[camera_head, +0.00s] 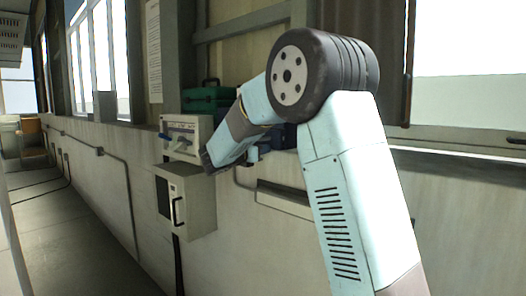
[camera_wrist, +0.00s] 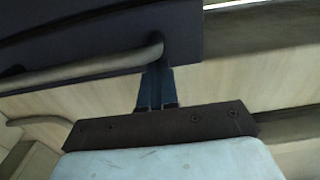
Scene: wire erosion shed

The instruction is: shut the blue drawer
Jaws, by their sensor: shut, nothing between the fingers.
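A dark blue panel with a pale bar handle, which looks like the front of the blue drawer (camera_wrist: 95,22), fills the upper left of the wrist view. My gripper (camera_wrist: 157,72) is shut and empty. Its fingertips show at the right end of the handle (camera_wrist: 85,68); I cannot tell whether they touch it. In the head view a dark blue part (camera_head: 284,136) shows behind my arm, probably the same drawer unit, mostly hidden. My gripper's fingers are not clear there, and how far the drawer stands out cannot be told.
A grey box with a black handle (camera_head: 196,205) is mounted on the wall left of my forearm. A pale control panel (camera_head: 184,133) and a green case (camera_head: 206,99) are above it. Another bar handle (camera_wrist: 38,121) shows lower left in the wrist view. The floor at left (camera_head: 70,230) is clear.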

